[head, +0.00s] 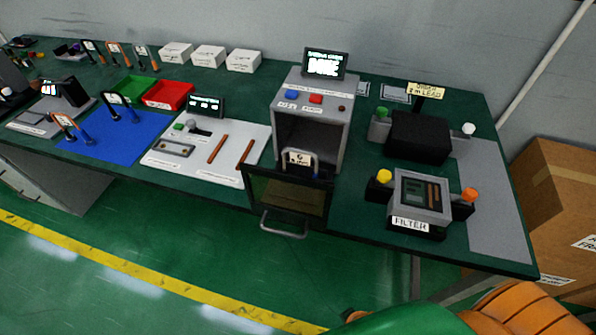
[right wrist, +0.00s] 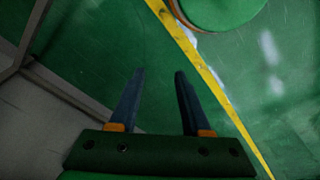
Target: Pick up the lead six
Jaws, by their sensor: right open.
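Candidates are the upright labelled pieces at the back left (head: 115,54), in black, orange and grey. My right gripper (right wrist: 156,76) shows in the right wrist view. Its two dark fingers are apart, with nothing between them, above the green floor. It is away from these pieces. My left gripper is not in view.
A grey microwave-like box (head: 312,130) stands mid-table, its dark door (head: 287,195) hanging open past the front edge. Right of it are a black block (head: 420,138) and a FILTER unit (head: 421,200). Green and red trays (head: 170,95) sit left. Cardboard boxes (head: 555,190) stand right.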

